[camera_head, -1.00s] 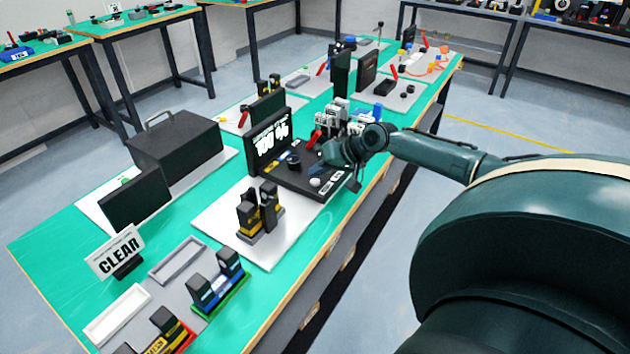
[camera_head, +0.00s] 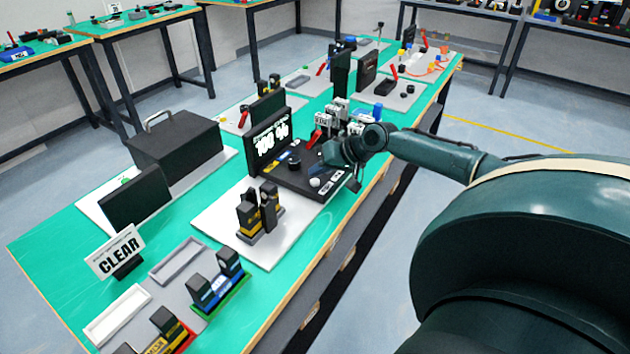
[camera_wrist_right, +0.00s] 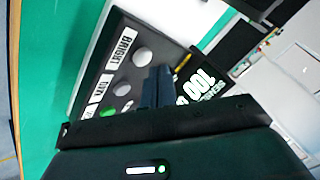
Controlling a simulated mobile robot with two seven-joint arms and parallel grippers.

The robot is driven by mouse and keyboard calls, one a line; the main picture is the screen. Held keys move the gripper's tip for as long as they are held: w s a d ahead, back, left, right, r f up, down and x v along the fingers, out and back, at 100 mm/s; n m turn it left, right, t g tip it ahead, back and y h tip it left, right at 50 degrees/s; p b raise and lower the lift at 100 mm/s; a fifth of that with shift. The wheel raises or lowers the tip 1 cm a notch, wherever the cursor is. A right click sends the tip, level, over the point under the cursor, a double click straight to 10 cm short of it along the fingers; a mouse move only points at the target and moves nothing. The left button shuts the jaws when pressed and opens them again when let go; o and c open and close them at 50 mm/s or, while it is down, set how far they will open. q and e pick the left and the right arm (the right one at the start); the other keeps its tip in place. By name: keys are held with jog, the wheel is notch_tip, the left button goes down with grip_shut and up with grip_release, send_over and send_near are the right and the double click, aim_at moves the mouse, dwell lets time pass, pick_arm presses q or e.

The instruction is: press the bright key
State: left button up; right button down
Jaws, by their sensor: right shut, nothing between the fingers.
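A dark control panel (camera_head: 285,180) lies on the bench with an upright screen (camera_head: 270,142) behind it, reading 100 %. In the right wrist view, a pale round key (camera_wrist_right: 142,57) sits beside the label BRIGHT (camera_wrist_right: 121,47). A second round key (camera_wrist_right: 123,88) sits beside another label. The key by the BRIGHT label appears as a pale button in the head view (camera_head: 315,182). My right gripper (camera_wrist_right: 158,78) is shut and empty, with its tips over the panel close to the BRIGHT key. I cannot tell whether they touch anything. My left gripper is not in view.
A dark knob (camera_head: 294,160) stands on the panel. Black and yellow blocks (camera_head: 258,212) stand in front of the panel. A red-handled device (camera_head: 318,135) stands close behind my right gripper.

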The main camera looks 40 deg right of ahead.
aim_at(319, 185)
jog(key=shift+f, duration=0.1)
jog(key=shift+f, duration=0.3)
jog(key=shift+f, duration=0.4)
dwell(0.9)
jog(key=shift+r+p, duration=0.75)
jog(key=shift+r, duration=0.05)
notch_tip(319, 185, up, 5)
jog(key=p, duration=0.5)
dwell(0.8)
